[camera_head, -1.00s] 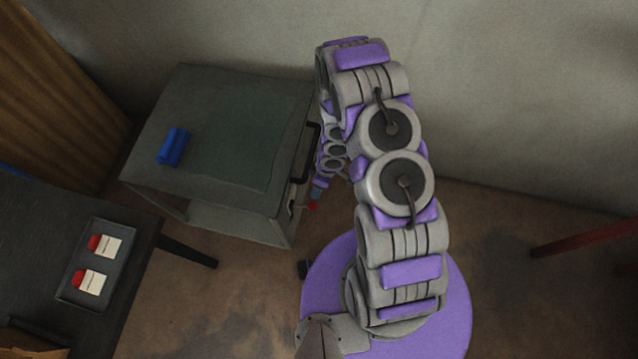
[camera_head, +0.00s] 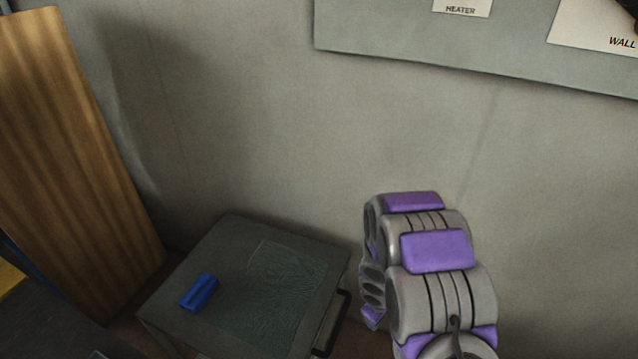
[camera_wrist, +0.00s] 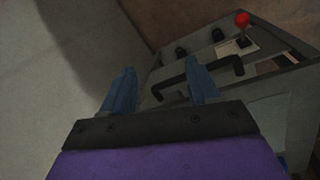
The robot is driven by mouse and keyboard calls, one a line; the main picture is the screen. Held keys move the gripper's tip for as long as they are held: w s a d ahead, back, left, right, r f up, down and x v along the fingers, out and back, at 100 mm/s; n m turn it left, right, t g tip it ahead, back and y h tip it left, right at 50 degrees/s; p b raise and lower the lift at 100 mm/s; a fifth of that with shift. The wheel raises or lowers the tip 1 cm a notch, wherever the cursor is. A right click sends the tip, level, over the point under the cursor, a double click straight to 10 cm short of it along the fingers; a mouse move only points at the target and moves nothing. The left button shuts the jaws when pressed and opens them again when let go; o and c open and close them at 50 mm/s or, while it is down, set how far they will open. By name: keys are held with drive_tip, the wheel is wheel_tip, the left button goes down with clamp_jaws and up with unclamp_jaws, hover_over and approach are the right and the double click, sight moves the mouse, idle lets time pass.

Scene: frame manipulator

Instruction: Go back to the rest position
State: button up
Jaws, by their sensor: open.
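In the wrist view my gripper (camera_wrist: 160,92) is open, its two blue fingers apart with nothing held between them. Beyond the fingers is the grey cabinet with a dark bar handle (camera_wrist: 196,78), dark knobs (camera_wrist: 218,35) and a red-tipped lever (camera_wrist: 243,20). I cannot tell whether the fingers touch the handle. In the head view my purple and grey arm (camera_head: 437,250) is bent at the lower right, beside the cabinet (camera_head: 232,235). My gripper is hidden or out of frame there.
A blue object (camera_head: 199,292) lies on the cabinet top. A wooden panel (camera_head: 75,160) stands at the left. A grey board (camera_head: 470,50) with "HEATER" and "WALL" labels is on the wall at upper right. The wall area above the arm is clear.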

drive_tip(key=s+d+r+m+h+b, duration=0.1)
drive_tip(key=s+d+r+m, duration=0.25)
drive_tip(key=r, duration=0.55)
drive_tip(key=s+d+r+m+h, duration=0.15)
drive_tip(key=s+r, duration=0.25)
drive_tip(key=r, duration=0.6)
drive_tip(key=s+a+r+m+g+y, duration=0.1)
drive_tip(key=s+a+r, duration=0.1)
drive_tip(key=s, duration=0.5)
drive_tip(key=s+a+r+m+g+y+b, duration=0.1)
drive_tip(key=s+a+r, duration=0.2)
drive_tip(key=s, duration=0.5)
drive_tip(key=s+a+r+m+g+y+b, duration=0.1)
drive_tip(key=s+a+r+m+y, duration=0.1)
drive_tip(key=s+r, duration=0.3)
drive_tip(key=s+a, duration=0.1)
drive_tip(key=s, duration=0.2)
drive_tip(key=shift+s, duration=0.25)
drive_tip(key=shift+r, duration=0.1)
